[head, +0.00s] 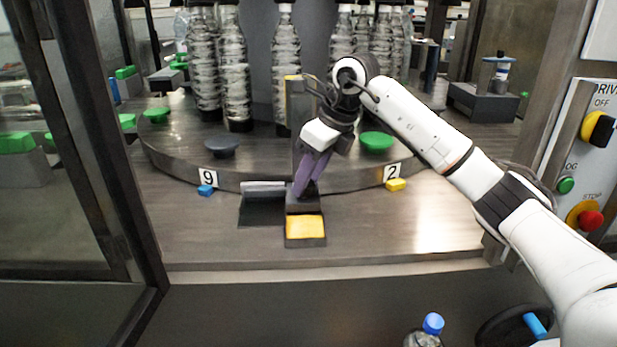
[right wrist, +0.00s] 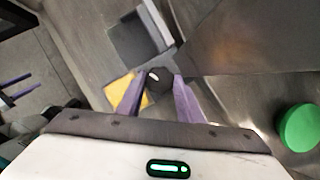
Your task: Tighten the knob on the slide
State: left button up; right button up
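The slide shows in the head view as a dark block (head: 303,207) with a yellow front pad (head: 305,227), standing before the round carousel. Its knob (right wrist: 160,79) is a dark round cap with a white mark, seen in the right wrist view; in the head view the fingers hide it. My right gripper (head: 305,190) reaches down to the slide. Its purple fingertips (right wrist: 160,82) lie on both sides of the knob and appear to press on it. My left gripper (right wrist: 17,89) shows only in the right wrist view, at the far left, its purple fingers apart and empty.
A dark carousel (head: 170,157) with several clear bottles stands behind the slide. A dark flat plate (head: 262,210) lies left of the slide. A control panel (head: 585,160) is at right. The front worktop is clear.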

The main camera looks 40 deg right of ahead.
dwell(0.3)
jog(key=m, duration=0.2)
jog(key=m+h, duration=0.1)
jog(key=m, duration=0.1)
jog(key=m+h, duration=0.1)
jog(key=shift+a+r+m, duration=0.1)
jog(key=shift+a+m, duration=0.15)
jog(key=shift+m, duration=0.15)
jog(key=m+h, duration=0.1)
jog(key=m, duration=0.3)
jog(key=m+h, duration=0.1)
jog(key=m, duration=0.1)
jog(key=shift+w+a+g+h, duration=0.15)
jog(key=shift+a+g+h, duration=0.1)
jog(key=shift+g+h, duration=0.05)
jog(key=m+g, duration=0.1)
jog(key=m, duration=0.2)
jog(key=m+h, duration=0.1)
jog(key=m, duration=0.2)
jog(key=shift+w+a+g, duration=0.1)
jog(key=shift+w+g, duration=0.05)
jog(key=shift+g, duration=0.25)
jog(key=m+g, duration=0.1)
jog(key=m, duration=0.1)
jog(key=m+g, duration=0.1)
jog(key=m, duration=0.2)
jog(key=shift+w, duration=0.2)
jog(key=shift+m, duration=0.4)
jog(key=o, duration=0.8)
jog(key=shift+c, duration=0.2)
